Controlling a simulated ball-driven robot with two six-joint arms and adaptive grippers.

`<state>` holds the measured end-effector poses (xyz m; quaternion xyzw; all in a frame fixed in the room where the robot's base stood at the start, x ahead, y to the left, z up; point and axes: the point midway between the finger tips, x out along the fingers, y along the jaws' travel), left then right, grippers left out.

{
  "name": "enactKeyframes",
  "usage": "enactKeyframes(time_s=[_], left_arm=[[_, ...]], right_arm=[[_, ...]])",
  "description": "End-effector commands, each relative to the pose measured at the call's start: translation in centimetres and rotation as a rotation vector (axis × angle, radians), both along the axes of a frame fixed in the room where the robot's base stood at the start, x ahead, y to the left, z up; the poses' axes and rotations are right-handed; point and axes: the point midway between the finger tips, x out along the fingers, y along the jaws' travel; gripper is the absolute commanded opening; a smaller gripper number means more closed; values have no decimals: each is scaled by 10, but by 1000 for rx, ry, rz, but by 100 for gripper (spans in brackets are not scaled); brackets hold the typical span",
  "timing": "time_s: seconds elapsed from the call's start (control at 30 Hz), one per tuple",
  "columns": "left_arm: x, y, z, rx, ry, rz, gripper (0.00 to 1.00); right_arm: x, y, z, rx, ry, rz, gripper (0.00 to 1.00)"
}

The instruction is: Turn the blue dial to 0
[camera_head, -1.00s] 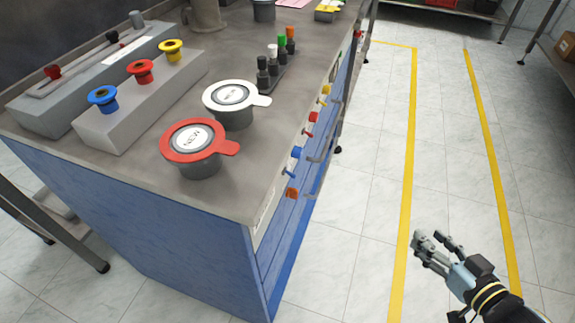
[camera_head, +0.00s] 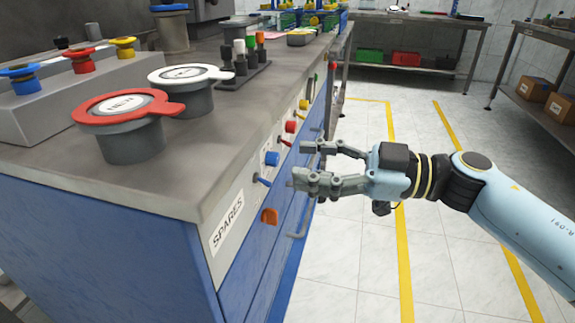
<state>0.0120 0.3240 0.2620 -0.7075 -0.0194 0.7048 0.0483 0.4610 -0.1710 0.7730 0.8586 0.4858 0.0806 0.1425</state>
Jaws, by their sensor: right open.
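A small blue dial (camera_head: 272,158) sits on the side face of the blue workbench, with a blue lever-like part (camera_head: 262,180) just below it. The dial's markings are too small to read. My right gripper (camera_head: 304,163) is open and empty, with its fingers pointing left towards that side face. In the picture its fingertips are just right of the blue dial; I see no contact. My left gripper is not in view.
A red dial (camera_head: 291,127) and a yellow dial (camera_head: 303,104) lie farther along the same face. An orange part (camera_head: 269,216) and bar handles are lower down. A red-lidded container (camera_head: 122,140) stands on the worktop. The floor to the right is clear.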

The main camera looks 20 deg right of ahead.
Motion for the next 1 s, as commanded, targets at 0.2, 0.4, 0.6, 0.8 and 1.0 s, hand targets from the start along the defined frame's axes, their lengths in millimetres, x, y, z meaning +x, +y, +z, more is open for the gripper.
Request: enactKeyframes(time_s=[0.2, 0.4, 0.6, 0.8, 1.0], left_arm=[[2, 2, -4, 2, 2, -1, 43], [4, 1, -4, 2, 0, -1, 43], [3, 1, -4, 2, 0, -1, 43], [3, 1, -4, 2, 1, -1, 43], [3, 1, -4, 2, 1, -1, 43]], right_arm=[[16, 26, -1, 3, 0, -1, 44], [20, 33, 0, 1, 1, 0, 44], [20, 32, 0, 0, 1, 0, 42], [19, 32, 0, 0, 1, 0, 15], [19, 32, 0, 0, 2, 0, 0]])
